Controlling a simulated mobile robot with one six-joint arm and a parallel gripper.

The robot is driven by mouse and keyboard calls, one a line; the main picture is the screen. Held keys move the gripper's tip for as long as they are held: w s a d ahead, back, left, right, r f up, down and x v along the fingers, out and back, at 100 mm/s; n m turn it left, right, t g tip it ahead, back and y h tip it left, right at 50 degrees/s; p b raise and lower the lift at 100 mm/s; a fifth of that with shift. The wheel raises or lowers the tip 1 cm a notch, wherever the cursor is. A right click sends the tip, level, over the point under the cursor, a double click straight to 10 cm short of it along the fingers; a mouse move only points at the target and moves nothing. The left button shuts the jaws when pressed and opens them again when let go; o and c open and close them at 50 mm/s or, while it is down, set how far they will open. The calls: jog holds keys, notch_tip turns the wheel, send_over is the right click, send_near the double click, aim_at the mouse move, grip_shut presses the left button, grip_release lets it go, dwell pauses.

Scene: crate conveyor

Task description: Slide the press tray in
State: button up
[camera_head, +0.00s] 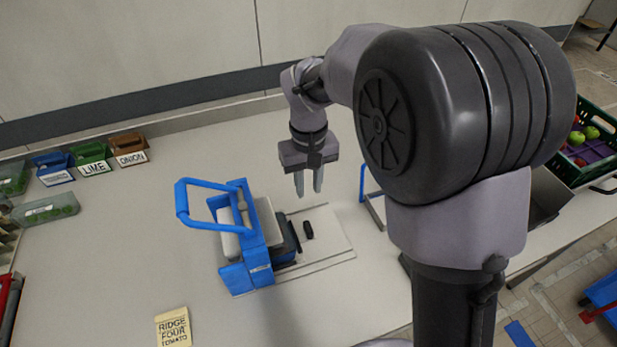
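The press (246,250) stands on the table, with a blue frame and a blue looped handle (184,204) raised at its left. The press tray (283,238) looks like the dark piece at the right side of the frame, partly inside it. A small black knob (308,229) stands to the right of it on the light base plate (330,233). My gripper (308,186) points down above the base plate, with its two fingers apart and nothing between them. It is clear of the knob and the tray. The inside of the press is hidden by its frame.
Labelled bins (92,157) stand at the back left, near a clear container (45,209). A card (173,328) lies at the front left. Another blue frame (364,182) stands right of the press, partly behind my arm. A produce crate (592,145) is at far right.

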jog(key=shift+r, duration=0.1)
jog(key=o, duration=0.6)
jog(key=shift+d+n, duration=0.25)
jog(key=shift+n, duration=0.35)
jog(key=shift+o, duration=1)
jog(key=d+n+y, duration=0.1)
jog(key=n, duration=0.3)
jog(key=w+d+f+n+g+y, duration=0.1)
jog(key=d+n, duration=0.1)
jog(key=n, duration=0.2)
jog(key=d+n+y, duration=0.1)
jog(key=n, duration=0.3)
jog(key=shift+w+d+f+p, duration=0.15)
jog(key=shift+w+d+p, duration=0.05)
jog(key=shift+d+p, duration=0.1)
jog(key=n+y+b, duration=0.1)
jog(key=n+b, duration=0.4)
send_near(309, 226)
jog(key=x, duration=1)
jog(key=shift+a+f, duration=0.1)
jog(key=shift+c, duration=0.2)
grip_shut()
